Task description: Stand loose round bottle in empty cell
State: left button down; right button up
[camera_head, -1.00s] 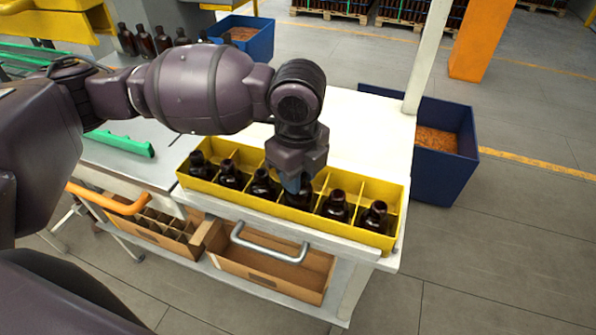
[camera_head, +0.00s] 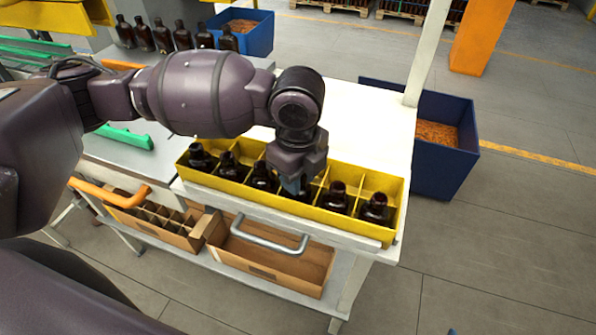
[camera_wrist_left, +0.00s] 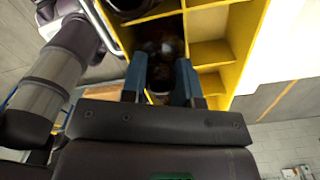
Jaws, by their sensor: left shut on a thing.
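My left gripper (camera_head: 297,185) reaches down into the front row of a yellow divided crate (camera_head: 285,211). It is shut on a dark amber bottle (camera_wrist_left: 163,72), which shows between the blue fingers in the left wrist view. The bottle is within a front-row cell, fourth from the left; the gripper hides much of it, and I cannot see whether its base touches the crate floor. Other amber bottles stand in the front row on both sides, such as one at the right end (camera_head: 375,209). Back-row cells (camera_wrist_left: 209,52) in view look empty. My right gripper is not recognizable.
The crate sits along the front edge of a white table (camera_head: 372,125). A white post (camera_head: 428,55) rises at the table's right corner. Cardboard boxes (camera_head: 275,262) stand on the shelf below. A blue bin (camera_head: 450,165) stands at right. More bottles (camera_head: 163,38) line up behind my arm.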

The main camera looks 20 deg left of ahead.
pick_arm(q)
jog(key=c, duration=0.8)
grip_release()
notch_tip(320, 180, up, 11)
jog(key=shift+f, duration=0.15)
